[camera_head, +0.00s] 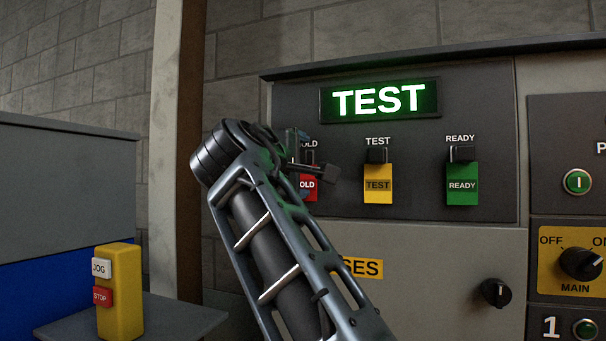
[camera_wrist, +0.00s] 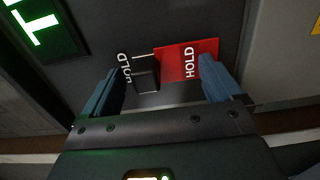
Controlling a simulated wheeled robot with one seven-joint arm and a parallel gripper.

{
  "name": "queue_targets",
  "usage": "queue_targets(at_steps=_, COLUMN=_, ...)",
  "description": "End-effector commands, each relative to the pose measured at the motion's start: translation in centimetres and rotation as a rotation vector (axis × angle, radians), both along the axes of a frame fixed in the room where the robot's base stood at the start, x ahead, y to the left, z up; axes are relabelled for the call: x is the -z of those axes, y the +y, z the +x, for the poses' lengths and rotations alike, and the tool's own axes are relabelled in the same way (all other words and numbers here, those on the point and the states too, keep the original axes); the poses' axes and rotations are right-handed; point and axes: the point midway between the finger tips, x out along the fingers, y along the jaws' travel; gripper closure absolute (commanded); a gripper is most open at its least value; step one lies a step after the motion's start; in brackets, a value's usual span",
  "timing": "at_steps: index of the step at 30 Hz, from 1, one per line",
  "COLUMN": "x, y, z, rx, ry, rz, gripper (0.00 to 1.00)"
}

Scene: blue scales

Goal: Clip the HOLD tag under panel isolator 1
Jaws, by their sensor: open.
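The red HOLD tag (camera_head: 307,187) hangs under the HOLD label on the grey panel, beside the TEST and READY tags. My arm partly hides it in the head view. In the wrist view the red tag (camera_wrist: 176,62) and its black clip (camera_wrist: 146,74) lie ahead, between the lines of my two blue fingers. My gripper (camera_wrist: 163,84) is open, its fingers apart on either side; whether they touch the tag cannot be told. In the head view my gripper (camera_head: 306,158) is at the panel, partly hidden by my wrist. No label reading isolator 1 is legible; a white "1" (camera_head: 549,327) shows at lower right.
The yellow TEST tag (camera_head: 378,185) and green READY tag (camera_head: 462,184) hang to the right. A lit TEST display (camera_head: 380,101) is above. A MAIN knob (camera_head: 580,263) sits at far right. A yellow JOG/STOP box (camera_head: 119,290) stands on a ledge at left.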

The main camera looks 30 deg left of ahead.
Motion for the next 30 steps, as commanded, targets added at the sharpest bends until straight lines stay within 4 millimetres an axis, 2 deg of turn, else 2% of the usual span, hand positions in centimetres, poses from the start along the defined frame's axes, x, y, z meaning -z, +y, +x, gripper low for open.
queue_targets(at_steps=1, x=0.59, y=-0.29, z=0.45, rx=0.008, ry=0.010, rz=-0.005, gripper=0.00)
queue_targets(at_steps=6, x=0.61, y=-0.30, z=0.45, rx=0.009, ry=0.009, rz=-0.005, gripper=0.00)
queue_targets(at_steps=7, x=0.60, y=-0.30, z=0.45, rx=0.009, ry=0.009, rz=-0.004, gripper=0.10)
queue_targets(at_steps=30, x=0.01, y=-0.28, z=0.33, rx=0.006, ry=0.000, rz=0.000, gripper=0.83)
